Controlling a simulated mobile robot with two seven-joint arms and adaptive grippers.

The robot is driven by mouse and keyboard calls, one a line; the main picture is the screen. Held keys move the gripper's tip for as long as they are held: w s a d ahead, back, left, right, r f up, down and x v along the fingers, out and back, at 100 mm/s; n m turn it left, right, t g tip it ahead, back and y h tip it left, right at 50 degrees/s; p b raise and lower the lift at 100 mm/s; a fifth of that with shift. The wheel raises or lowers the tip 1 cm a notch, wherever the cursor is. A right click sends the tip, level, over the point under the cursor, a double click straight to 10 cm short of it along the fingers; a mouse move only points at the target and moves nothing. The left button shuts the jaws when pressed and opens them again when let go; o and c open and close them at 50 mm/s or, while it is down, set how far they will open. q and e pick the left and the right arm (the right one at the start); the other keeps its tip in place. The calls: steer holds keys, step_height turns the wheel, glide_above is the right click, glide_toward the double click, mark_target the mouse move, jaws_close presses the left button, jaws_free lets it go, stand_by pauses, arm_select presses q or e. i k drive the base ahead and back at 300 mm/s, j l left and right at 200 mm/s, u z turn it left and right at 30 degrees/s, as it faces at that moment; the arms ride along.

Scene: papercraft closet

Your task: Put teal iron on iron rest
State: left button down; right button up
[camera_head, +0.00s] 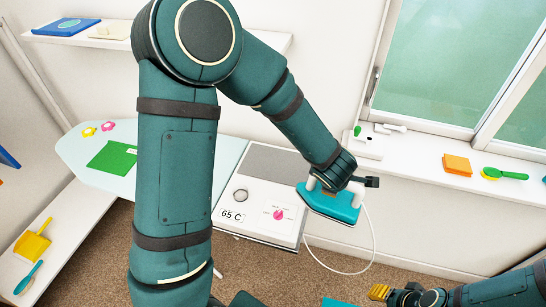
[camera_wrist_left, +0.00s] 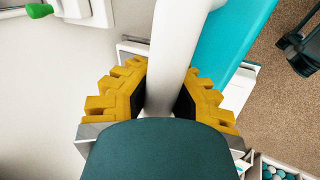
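The teal iron (camera_head: 328,205) has a white handle and a white cord. It hangs at the right edge of the white end of the ironing board, partly overlapping that edge in the head view. My left gripper (camera_head: 338,184) is at its handle. In the left wrist view, the yellow fingers of my left gripper (camera_wrist_left: 168,88) close on both sides of the white handle, with the teal iron body (camera_wrist_left: 232,40) to the right. The iron rest (camera_head: 270,163) appears as a grey panel on the white end, left of the iron. My right gripper (camera_head: 379,292) has yellow fingertips at lower right; its opening is unclear.
The ironing board (camera_head: 72,150) carries a green folded cloth (camera_head: 112,158). The white unit has a pink dial (camera_head: 279,214) and a "65 C" label. A windowsill (camera_head: 420,150) at right holds an orange stack (camera_head: 457,165) and a green brush (camera_head: 512,175). A shelf (camera_head: 75,39) is at upper left.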

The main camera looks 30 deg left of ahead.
mark_target(276, 163)
steer(key=i+j, duration=0.15)
steer(key=j, duration=0.25)
steer(key=i+j, duration=0.15)
steer(key=j, duration=0.2)
steer(key=i+j, duration=0.1)
steer(key=j, duration=0.3)
